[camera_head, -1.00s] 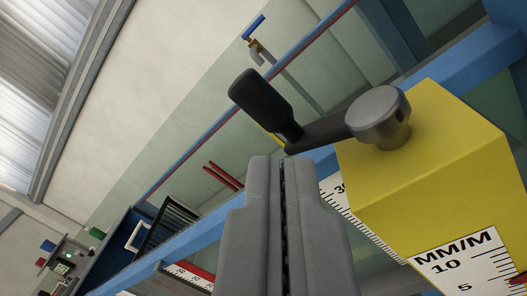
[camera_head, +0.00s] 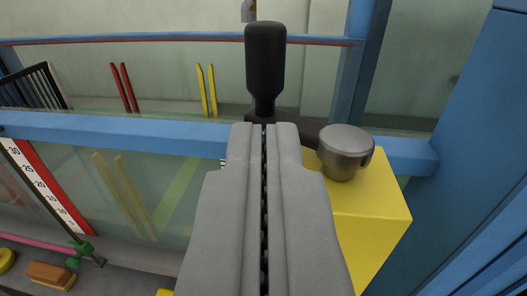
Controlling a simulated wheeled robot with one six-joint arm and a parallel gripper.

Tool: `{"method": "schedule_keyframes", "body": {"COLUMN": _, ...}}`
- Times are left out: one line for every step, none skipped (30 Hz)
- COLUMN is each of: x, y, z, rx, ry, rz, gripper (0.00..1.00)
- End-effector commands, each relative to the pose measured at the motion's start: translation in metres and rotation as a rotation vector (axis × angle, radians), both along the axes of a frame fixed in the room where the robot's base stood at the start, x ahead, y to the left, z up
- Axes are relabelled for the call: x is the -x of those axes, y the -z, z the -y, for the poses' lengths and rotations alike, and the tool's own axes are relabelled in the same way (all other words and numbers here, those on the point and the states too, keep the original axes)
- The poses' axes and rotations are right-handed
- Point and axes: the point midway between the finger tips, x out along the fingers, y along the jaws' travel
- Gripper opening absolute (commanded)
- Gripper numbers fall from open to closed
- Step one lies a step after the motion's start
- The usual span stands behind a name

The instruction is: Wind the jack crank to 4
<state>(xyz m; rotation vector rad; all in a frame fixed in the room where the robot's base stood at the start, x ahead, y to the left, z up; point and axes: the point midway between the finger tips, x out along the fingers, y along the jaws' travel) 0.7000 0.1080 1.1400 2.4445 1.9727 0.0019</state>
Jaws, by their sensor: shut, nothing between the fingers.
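The jack crank has a black handle (camera_head: 265,62) standing up just beyond my fingertips, a dark arm (camera_head: 311,129) and a round grey metal hub (camera_head: 346,152). The hub sits on top of a yellow jack box (camera_head: 372,215) at the right. My gripper (camera_head: 264,126) is shut and empty, pointing forward, with its tips just below the handle in the picture. I cannot tell whether the tips touch the crank. My fingers hide part of the crank arm and the box's left side. The MM/M scale on the box is not in view now.
A blue flume rail (camera_head: 120,133) runs across behind my gripper, with glass below it. A blue post (camera_head: 470,190) stands close at the right. A red-edged scale (camera_head: 45,185) is at the left. Red rods (camera_head: 124,88) and yellow rods (camera_head: 207,90) stand behind.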

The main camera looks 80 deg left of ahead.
Motion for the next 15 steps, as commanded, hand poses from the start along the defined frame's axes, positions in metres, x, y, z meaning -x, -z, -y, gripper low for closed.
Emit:
{"method": "schedule_keyframes", "body": {"x": -0.001, "y": 0.0, "z": -0.01, "rx": 0.0, "ry": -0.003, "rz": 0.0, "gripper": 0.0}}
{"method": "schedule_keyframes", "body": {"x": -0.003, "y": 0.0, "z": -0.015, "rx": 0.0, "ry": -0.003, "rz": -0.001, "gripper": 0.0}}
{"method": "schedule_keyframes", "body": {"x": -0.004, "y": 0.0, "z": -0.021, "rx": 0.0, "ry": -0.003, "rz": -0.001, "gripper": 0.0}}
{"method": "schedule_keyframes", "body": {"x": -0.005, "y": 0.0, "z": -0.026, "rx": 0.001, "ry": -0.003, "rz": -0.001, "gripper": 0.0}}
{"method": "schedule_keyframes", "body": {"x": -0.006, "y": 0.0, "z": -0.031, "rx": 0.001, "ry": -0.003, "rz": -0.001, "gripper": 0.0}}
{"method": "schedule_keyframes", "body": {"x": -0.007, "y": 0.0, "z": -0.038, "rx": 0.001, "ry": -0.003, "rz": -0.001, "gripper": 0.0}}
{"method": "schedule_keyframes", "body": {"x": -0.009, "y": 0.0, "z": -0.043, "rx": 0.001, "ry": -0.003, "rz": -0.001, "gripper": 0.0}}
{"method": "schedule_keyframes", "body": {"x": -0.01, "y": 0.0, "z": -0.048, "rx": 0.001, "ry": -0.003, "rz": -0.001, "gripper": 0.0}}
{"method": "schedule_keyframes", "body": {"x": -0.011, "y": 0.0, "z": -0.054, "rx": 0.001, "ry": -0.003, "rz": -0.001, "gripper": 0.0}}
{"method": "schedule_keyframes", "body": {"x": -0.012, "y": 0.0, "z": -0.059, "rx": 0.001, "ry": -0.003, "rz": -0.001, "gripper": 0.0}}
{"method": "schedule_keyframes", "body": {"x": -0.013, "y": 0.0, "z": -0.063, "rx": 0.0, "ry": -0.003, "rz": -0.001, "gripper": 0.0}}
{"method": "schedule_keyframes", "body": {"x": -0.014, "y": 0.0, "z": -0.069, "rx": 0.0, "ry": -0.002, "rz": -0.001, "gripper": 0.0}}
{"method": "schedule_keyframes", "body": {"x": -0.015, "y": 0.0, "z": -0.072, "rx": 0.0, "ry": -0.002, "rz": -0.001, "gripper": 0.0}}
{"method": "schedule_keyframes", "body": {"x": -0.016, "y": 0.0, "z": -0.076, "rx": 0.0, "ry": -0.002, "rz": -0.001, "gripper": 0.0}}
{"method": "schedule_keyframes", "body": {"x": -0.017, "y": 0.0, "z": -0.08, "rx": 0.0, "ry": -0.002, "rz": -0.001, "gripper": 0.0}}
